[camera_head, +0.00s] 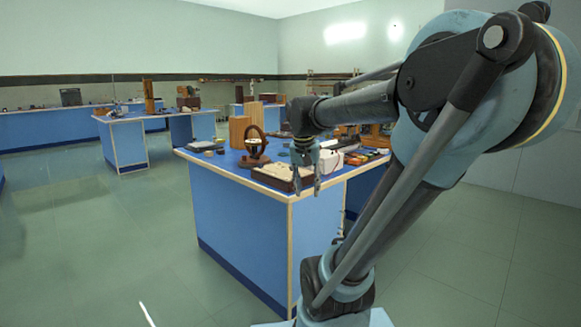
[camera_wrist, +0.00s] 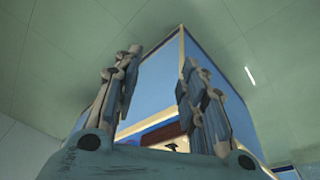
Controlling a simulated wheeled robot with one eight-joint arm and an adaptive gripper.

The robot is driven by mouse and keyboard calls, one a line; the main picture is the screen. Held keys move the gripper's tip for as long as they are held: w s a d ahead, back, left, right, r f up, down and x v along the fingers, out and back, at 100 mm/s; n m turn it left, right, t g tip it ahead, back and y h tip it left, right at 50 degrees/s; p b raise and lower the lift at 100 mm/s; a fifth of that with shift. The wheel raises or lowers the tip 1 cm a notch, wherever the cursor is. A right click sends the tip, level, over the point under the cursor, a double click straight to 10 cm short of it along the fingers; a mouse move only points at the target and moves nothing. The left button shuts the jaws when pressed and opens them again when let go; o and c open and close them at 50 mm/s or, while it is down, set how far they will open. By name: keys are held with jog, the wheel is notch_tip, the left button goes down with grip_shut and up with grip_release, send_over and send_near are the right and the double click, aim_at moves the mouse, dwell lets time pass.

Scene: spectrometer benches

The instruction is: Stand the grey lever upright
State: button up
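I cannot pick out a grey lever for certain in either view; items on the near bench are small, and my arm hides part of its top. My gripper (camera_head: 307,188) points down over the front corner of the blue near bench (camera_head: 240,225), beside a dark brown box with a pale top (camera_head: 278,173). In the wrist view its two fingers (camera_wrist: 161,58) are spread apart with nothing between them, and the blue bench side lies beyond. A brown piece (camera_wrist: 163,134) with a small dark part on it shows low between the fingers.
The near bench also holds a dark ring-shaped instrument (camera_head: 254,143), wooden blocks (camera_head: 238,131), a white box (camera_head: 329,161) and several small items at the right. More blue benches (camera_head: 128,140) stand behind at the left. The green floor (camera_head: 90,240) at left is clear.

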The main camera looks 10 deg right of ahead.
jog(key=w+a+r+m+h, duration=0.1)
jog(key=w+a+r+m, duration=0.15)
jog(key=w+r, duration=0.75)
jog(key=m+h, duration=0.1)
jog(key=m, duration=0.3)
send_near(291, 166)
jog(key=x, duration=0.9)
jog(key=shift+w+d+r, duration=0.15)
jog(key=shift+d, duration=0.05)
grip_shut()
